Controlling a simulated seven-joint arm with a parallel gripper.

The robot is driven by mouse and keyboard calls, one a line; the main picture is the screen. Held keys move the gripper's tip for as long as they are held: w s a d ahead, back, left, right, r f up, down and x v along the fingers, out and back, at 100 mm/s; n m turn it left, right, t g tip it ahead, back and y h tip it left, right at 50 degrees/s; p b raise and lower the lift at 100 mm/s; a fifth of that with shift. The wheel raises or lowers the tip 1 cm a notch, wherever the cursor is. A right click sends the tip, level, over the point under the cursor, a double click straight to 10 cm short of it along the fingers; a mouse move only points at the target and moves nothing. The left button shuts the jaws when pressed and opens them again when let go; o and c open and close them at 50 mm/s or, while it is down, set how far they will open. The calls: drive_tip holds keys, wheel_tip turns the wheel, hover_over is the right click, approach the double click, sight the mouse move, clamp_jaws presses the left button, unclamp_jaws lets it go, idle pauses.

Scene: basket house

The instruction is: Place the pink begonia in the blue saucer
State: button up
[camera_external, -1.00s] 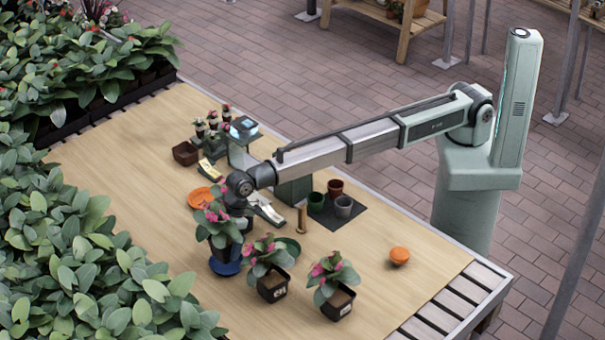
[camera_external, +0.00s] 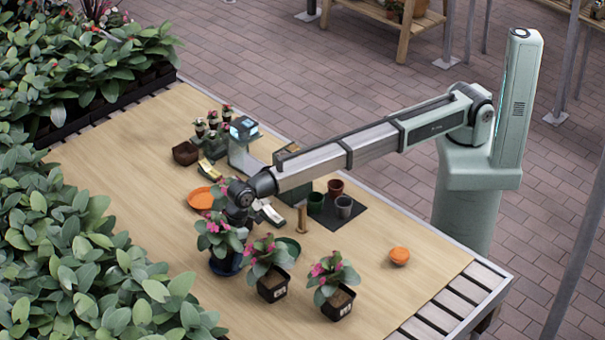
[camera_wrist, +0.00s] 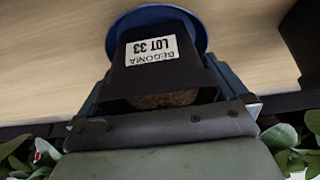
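The pink begonia (camera_external: 215,236) is upright in a black pot at the front left of the table. In the wrist view the pot (camera_wrist: 150,75) carries a white label reading "BEGONIA LOT 33". My gripper (camera_wrist: 165,85) has a finger on each side of the pot and appears shut on it. The blue saucer (camera_wrist: 198,32) is directly beneath the pot, and its rim shows around the pot's base. In the external view the plant and pot hide most of the saucer. I cannot tell whether the pot's base touches it.
Two more pink-flowered potted plants (camera_external: 267,262) (camera_external: 335,280) stand close on the right. Small pots (camera_external: 335,188) stand on a dark mat. Dense foliage (camera_external: 70,260) borders the left.

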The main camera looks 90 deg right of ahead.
drive_tip(key=shift+r, duration=0.1)
drive_tip(key=shift+r, duration=0.25)
drive_tip(key=v, duration=1.2)
